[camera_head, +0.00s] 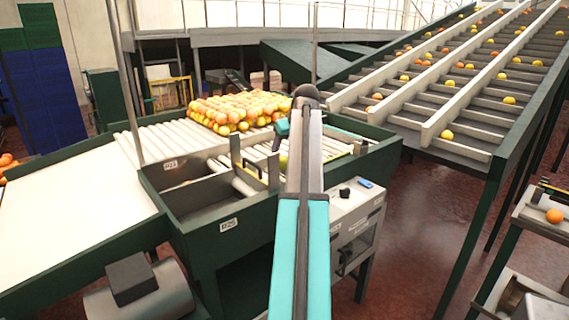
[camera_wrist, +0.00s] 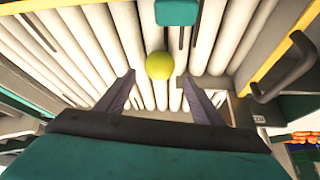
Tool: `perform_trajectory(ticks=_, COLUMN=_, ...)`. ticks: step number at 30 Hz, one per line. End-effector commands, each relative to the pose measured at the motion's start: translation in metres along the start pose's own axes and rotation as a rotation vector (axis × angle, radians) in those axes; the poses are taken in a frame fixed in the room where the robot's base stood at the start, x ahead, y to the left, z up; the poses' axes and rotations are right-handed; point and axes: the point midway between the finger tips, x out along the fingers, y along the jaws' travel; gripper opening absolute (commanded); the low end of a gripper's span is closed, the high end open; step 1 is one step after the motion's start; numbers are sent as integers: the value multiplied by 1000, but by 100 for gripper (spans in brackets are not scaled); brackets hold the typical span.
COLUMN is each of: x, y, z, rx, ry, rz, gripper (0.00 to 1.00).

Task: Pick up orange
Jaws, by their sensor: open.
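A single yellow-green orange (camera_wrist: 159,66) lies on white rollers in the wrist view. My gripper (camera_wrist: 159,78) is open, with one dark finger on each side of the picture and the fruit just past the gap between the tips. The fingers appear apart from it. In the head view a small greenish fruit (camera_head: 283,162) shows beside my arm, partly hidden. A heap of orange and yellow fruit (camera_head: 238,108) sits further back on the roller bed. My arm hides the gripper's fingers in the head view.
Inclined conveyors (camera_head: 470,75) with scattered fruit rise at the right. A metal bin (camera_head: 205,197) with raised dark walls stands left of my arm. A dark handle (camera_wrist: 285,70) stands right of the gripper. One orange (camera_head: 554,216) rests on a stand at the right edge.

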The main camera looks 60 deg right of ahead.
Motion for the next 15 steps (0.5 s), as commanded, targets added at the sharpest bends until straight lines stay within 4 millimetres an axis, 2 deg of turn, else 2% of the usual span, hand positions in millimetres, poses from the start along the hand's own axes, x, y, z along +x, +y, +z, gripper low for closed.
perform_trajectory(ticks=15, x=7, y=1, z=2, rx=1, ry=-2, rz=0, gripper=61)
